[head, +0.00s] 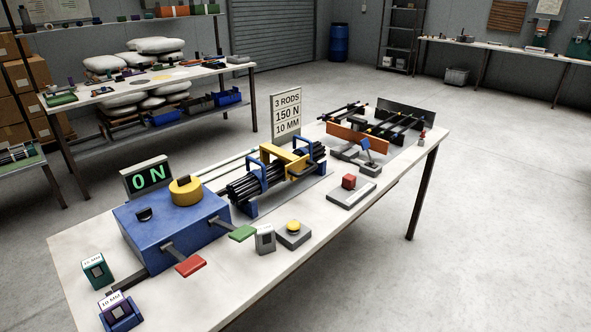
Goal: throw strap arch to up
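A bundle of black rods (262,180) lies in a blue cradle (245,209) at the middle of the white table. A yellow arch (291,160) spans over the bundle, its near leg coming down on the front side. I cannot tell for sure which of these is the strap arch; the yellow one is closest to a strap in look. The far feet of the arches are hidden behind the rods. Neither of my grippers is in view.
A blue machine (165,235) with an "ON" display (147,178), a red paddle (191,265) and a green paddle (242,233) stands left. A yellow button box (293,236) and a red button plate (349,190) are in front. An orange-fronted rack (357,139) is behind right.

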